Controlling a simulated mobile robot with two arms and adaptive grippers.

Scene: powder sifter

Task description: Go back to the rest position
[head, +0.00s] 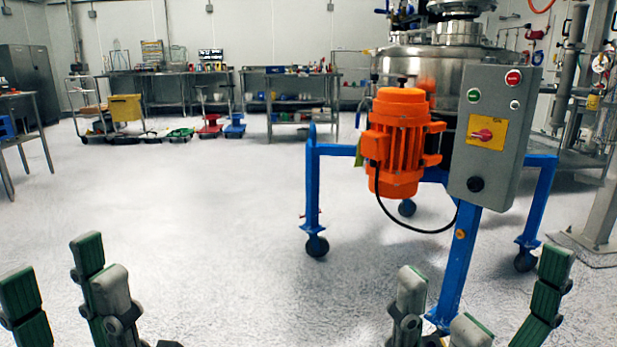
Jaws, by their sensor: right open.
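My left gripper (62,285) is at the lower left of the head view, its grey and green fingers pointing up. Its fingers stand apart with nothing seen between them. My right gripper (482,290) is at the lower right, its fingers spread wide and empty. Both are in front of the powder sifter, which has a steel vessel (432,68), an orange motor (398,140) and a blue wheeled frame (312,185). The grippers' lower parts are cut off by the picture's bottom edge.
A grey control box (494,135) with buttons and a red switch is fixed to the sifter. A black cable hangs below the motor. Steel workbenches (290,72) and carts line the back wall. The pale floor (180,200) at left and centre is clear.

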